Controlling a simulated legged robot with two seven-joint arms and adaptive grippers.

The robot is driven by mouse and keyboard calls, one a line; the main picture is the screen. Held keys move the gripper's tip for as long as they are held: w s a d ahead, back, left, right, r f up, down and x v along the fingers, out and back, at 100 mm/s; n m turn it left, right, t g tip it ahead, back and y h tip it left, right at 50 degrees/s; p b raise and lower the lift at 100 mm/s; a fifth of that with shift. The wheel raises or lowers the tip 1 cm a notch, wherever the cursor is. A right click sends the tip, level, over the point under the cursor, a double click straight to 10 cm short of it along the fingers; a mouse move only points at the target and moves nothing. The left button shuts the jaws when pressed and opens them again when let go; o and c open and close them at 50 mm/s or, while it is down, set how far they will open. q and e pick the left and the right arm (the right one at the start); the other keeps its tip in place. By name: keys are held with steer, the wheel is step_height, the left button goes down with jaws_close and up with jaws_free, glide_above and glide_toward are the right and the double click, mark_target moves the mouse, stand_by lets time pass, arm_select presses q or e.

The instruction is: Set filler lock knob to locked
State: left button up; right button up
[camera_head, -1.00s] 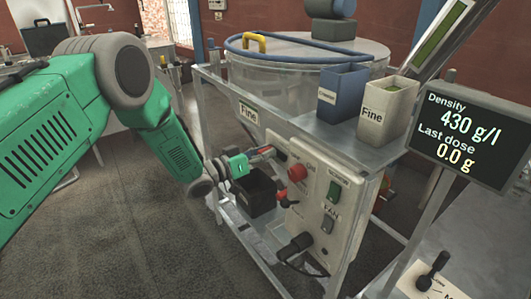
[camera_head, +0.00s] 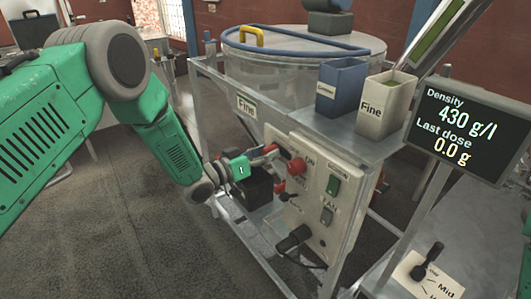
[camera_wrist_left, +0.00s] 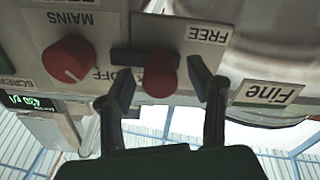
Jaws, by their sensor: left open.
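The filler's white control panel (camera_head: 305,190) faces my left arm. In the left wrist view, seen upside down, a red knob (camera_wrist_left: 160,76) with a black bar (camera_wrist_left: 140,57) behind it sits beside a FREE label (camera_wrist_left: 207,34). My left gripper (camera_wrist_left: 162,82) is open, with one finger on each side of this knob; I cannot tell whether either finger touches it. In the head view the left gripper (camera_head: 264,156) is at the upper left of the panel. My right gripper is not in view.
A second red knob (camera_wrist_left: 68,60) near a MAINS label is close to one finger. A density display (camera_head: 465,130) stands at the right.

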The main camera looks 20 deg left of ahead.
arm_select(q)
steer(key=shift+s+a+f, duration=0.1)
steer(key=shift+s+a, duration=0.05)
steer(key=shift+s, duration=0.05)
steer(key=v, duration=1.1)
steer(key=shift+s+a, duration=0.2)
steer(key=shift+a, duration=0.15)
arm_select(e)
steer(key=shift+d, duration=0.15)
arm_select(q)
steer(key=shift+d, duration=0.25)
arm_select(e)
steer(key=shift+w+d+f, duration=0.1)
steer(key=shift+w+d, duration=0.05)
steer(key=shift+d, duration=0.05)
